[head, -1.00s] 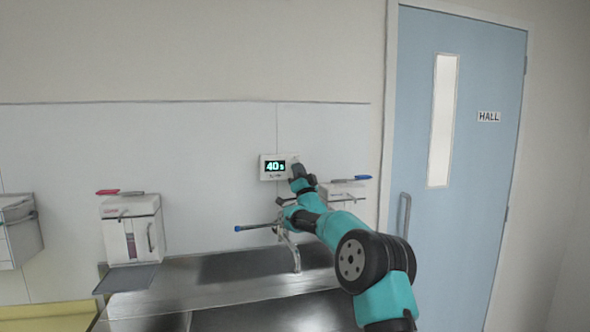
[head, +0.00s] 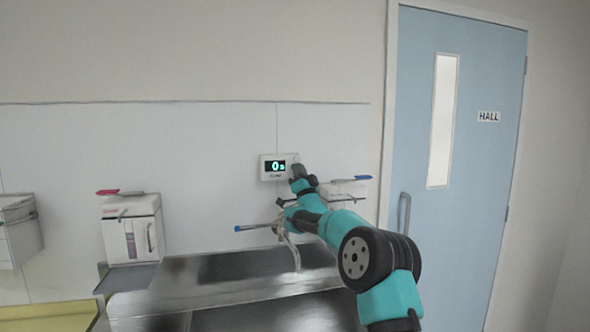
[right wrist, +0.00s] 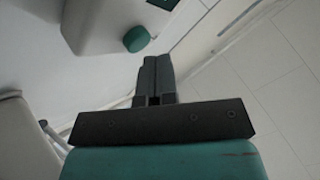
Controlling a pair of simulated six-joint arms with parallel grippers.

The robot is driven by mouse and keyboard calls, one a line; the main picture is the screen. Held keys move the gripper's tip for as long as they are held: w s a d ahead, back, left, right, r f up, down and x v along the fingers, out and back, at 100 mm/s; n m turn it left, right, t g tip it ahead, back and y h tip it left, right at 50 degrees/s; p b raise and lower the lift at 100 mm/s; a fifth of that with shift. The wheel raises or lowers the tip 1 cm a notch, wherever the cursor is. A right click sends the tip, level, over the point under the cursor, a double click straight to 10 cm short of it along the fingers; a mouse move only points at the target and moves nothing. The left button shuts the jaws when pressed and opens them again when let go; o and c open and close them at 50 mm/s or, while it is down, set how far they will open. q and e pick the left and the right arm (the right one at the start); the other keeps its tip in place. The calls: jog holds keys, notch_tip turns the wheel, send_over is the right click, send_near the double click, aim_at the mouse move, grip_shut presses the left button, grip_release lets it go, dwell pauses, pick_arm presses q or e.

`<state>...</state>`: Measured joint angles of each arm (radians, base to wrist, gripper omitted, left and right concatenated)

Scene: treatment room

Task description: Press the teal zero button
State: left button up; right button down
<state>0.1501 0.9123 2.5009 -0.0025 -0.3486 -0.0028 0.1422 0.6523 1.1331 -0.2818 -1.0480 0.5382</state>
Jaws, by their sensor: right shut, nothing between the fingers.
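The white timer unit (head: 264,173) is on the wall above the sink, and its dark display reads 0 s. My right gripper (head: 297,170) is shut and empty at the right side of the timer. It hides part of that side in the head view. In the right wrist view, the round teal button (right wrist: 137,39) sits by the pale casing, just up and left of the shut fingertips (right wrist: 157,60). I cannot tell whether the fingers touch it. My left gripper is out of view.
A steel sink counter (head: 180,295) with a tap (head: 290,250) lies below my right arm. A blue door (head: 475,160) is at right.

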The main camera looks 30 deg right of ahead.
jog(key=shift+s, duration=0.2)
jog(key=shift+s+a, duration=0.1)
jog(key=s, duration=0.2)
jog(key=s+a, duration=0.1)
jog(key=s, duration=0.1)
jog(key=shift+s+a, duration=0.1)
jog(key=shift+s, duration=0.25)
dwell(1.0)
